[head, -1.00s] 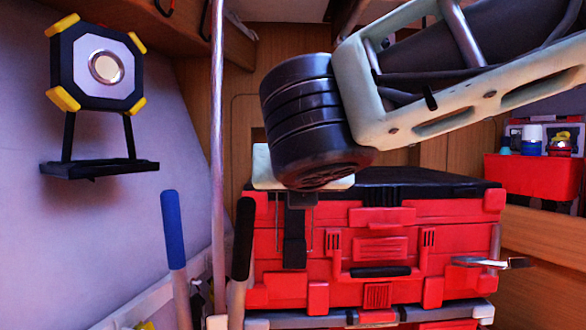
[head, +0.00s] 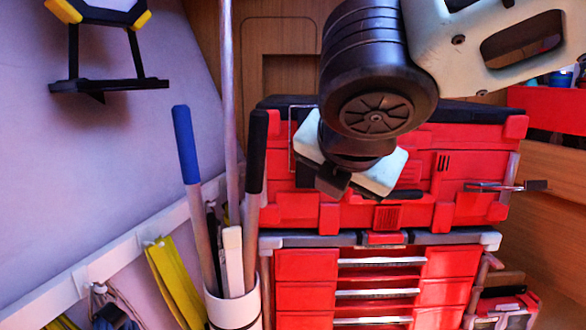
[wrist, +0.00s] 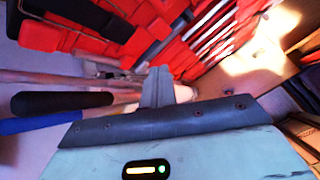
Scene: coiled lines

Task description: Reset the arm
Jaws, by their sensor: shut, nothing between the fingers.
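My arm hangs across the upper right of the head view, with a thick black ribbed joint and pale links. The pale hand of my gripper shows below that joint, in front of the red toolbox (head: 352,215). In the wrist view my gripper (wrist: 157,88) has its grey fingers together, with nothing between them. The fingertips are hard to make out in the head view.
A red drawer cabinet (head: 305,267) stands under the toolbox. Left of it, a white bin (head: 236,310) holds a blue-handled pole (head: 186,145) and a black-handled pole (head: 256,150). A lamp stand (head: 108,86) is on the left wall. A red bin (head: 550,108) sits at right.

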